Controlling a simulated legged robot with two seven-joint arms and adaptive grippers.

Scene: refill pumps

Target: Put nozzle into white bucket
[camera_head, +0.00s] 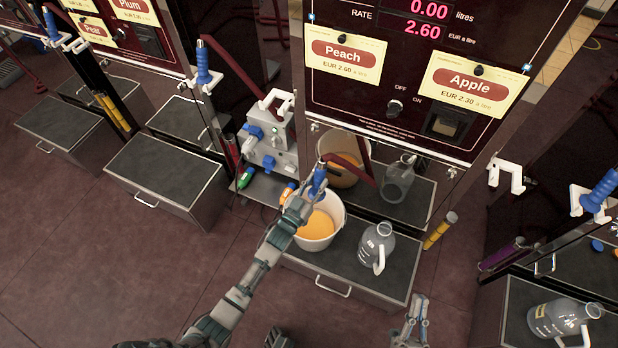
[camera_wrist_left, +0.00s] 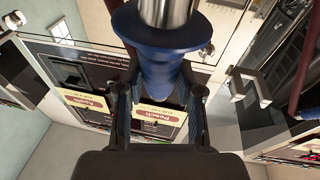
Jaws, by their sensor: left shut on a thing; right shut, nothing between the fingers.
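The blue nozzle (camera_head: 319,181) is held in my left gripper (camera_head: 305,197), above the back left rim of the white bucket (camera_head: 318,244). A dark red hose (camera_head: 347,161) runs from it toward the pump. In the left wrist view the blue nozzle (camera_wrist_left: 158,75) sits between the two dark fingers (camera_wrist_left: 160,112), with a metal part at the top of the picture. The bucket stands on a grey-topped drawer unit and holds orange liquid. Whether the nozzle's tip is inside the rim is hard to tell. My right gripper (camera_head: 411,318) is shut and empty, low at the front.
A glass jug (camera_head: 375,247) stands right of the bucket on the drawer unit (camera_head: 345,268). The pump panel (camera_head: 410,80) reads 0.00 litres. An empty white holder (camera_head: 504,174) is at right.

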